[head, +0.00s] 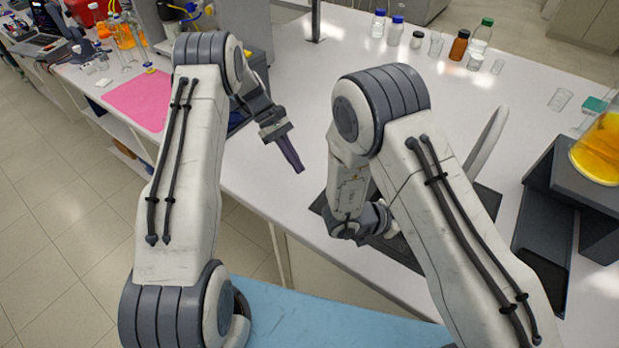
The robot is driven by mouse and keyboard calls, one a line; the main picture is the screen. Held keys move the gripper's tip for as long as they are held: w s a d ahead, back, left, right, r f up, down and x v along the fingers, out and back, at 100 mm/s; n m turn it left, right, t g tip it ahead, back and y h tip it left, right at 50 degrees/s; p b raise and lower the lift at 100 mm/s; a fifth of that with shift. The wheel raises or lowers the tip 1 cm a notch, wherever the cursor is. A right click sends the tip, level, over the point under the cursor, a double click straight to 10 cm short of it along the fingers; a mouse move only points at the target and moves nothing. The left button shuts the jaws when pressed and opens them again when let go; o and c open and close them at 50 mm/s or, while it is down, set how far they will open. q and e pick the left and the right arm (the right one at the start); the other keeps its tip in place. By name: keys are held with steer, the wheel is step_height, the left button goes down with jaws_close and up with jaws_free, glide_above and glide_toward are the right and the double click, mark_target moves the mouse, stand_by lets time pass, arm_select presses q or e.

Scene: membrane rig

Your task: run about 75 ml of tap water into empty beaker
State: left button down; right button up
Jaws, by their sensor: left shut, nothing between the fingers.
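My left gripper (291,155) is shut and empty, held above the white bench near its front edge. My right arm reaches over a dark sink area (487,200); its wrist hides part of that area, and the right gripper's fingers are hidden. A pale curved tap spout (488,143) rises behind my right arm, its base and outlet hidden. A small clear beaker-like glass (560,99) stands on the bench at the right, apart from both grippers. Similar clear glasses (436,44) stand at the back. I cannot tell which is the task's beaker, and no running water shows.
A dark stand holds a flask of orange liquid (598,150) at the right. Several bottles, including a brown one (459,45), line the back. A pink mat (138,100) and orange-filled glassware are at the left. The bench middle is mostly clear.

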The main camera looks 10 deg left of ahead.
arm_select(q)
steer(key=s+d+r+m+t+y, duration=0.1)
steer(key=s+d+r+m+y, duration=0.2)
steer(key=r, duration=0.4)
steer(key=s+d+r+m+y, duration=0.1)
steer(key=s+r+m+y, duration=0.15)
steer(key=s+r, duration=0.35)
steer(key=s+r+m+t+y, duration=0.45)
steer(key=s+r, duration=0.25)
steer(key=s, duration=0.3)
arm_select(e)
steer(key=shift+r, duration=0.3)
arm_select(q)
steer(key=s+d+f+m+g+h, duration=0.1)
steer(key=s+d+f+m+h, duration=0.2)
steer(key=s+d+m, duration=0.6)
steer(key=shift+s+d+f, duration=0.15)
steer(key=shift+s+f, duration=0.3)
steer(key=shift+s, duration=0.35)
arm_select(e)
steer(key=shift+r, duration=2.7)
